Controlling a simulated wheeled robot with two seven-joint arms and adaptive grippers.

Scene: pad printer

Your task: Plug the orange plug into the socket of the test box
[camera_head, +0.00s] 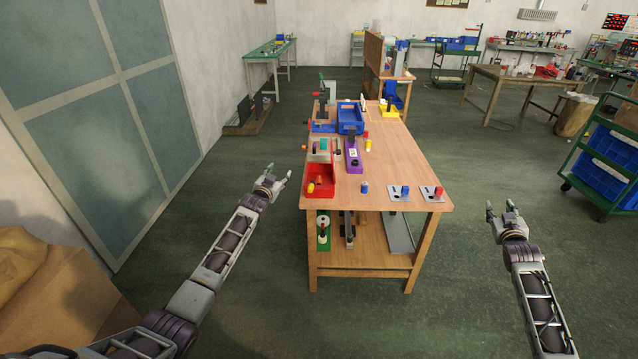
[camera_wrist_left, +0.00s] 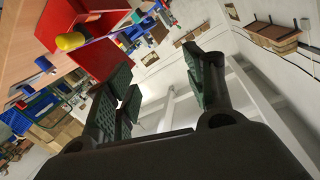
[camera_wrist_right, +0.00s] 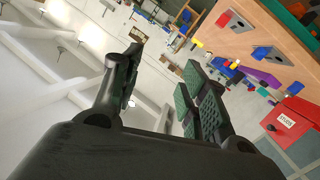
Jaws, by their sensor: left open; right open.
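A red open bin (camera_head: 326,191) stands at the left front of the wooden workbench, holding small yellow and orange pieces; I cannot tell whether one is the orange plug. I cannot single out the test box or its socket for certain. A purple block with a white label (camera_head: 352,155) stands behind the bin to the right. My left gripper (camera_head: 281,179) is open and empty, left of the bench beside the bin. The red bin also shows in the left wrist view (camera_wrist_left: 98,58). My right gripper (camera_head: 501,209) is open and empty, right of the bench's front corner, apart from everything.
Two grey plates, one with a blue piece (camera_head: 405,190) and one with a red piece (camera_head: 438,191), lie at the bench's front right. A blue bin (camera_head: 350,118) stands farther back. Small loose cylinders stand mid-bench.

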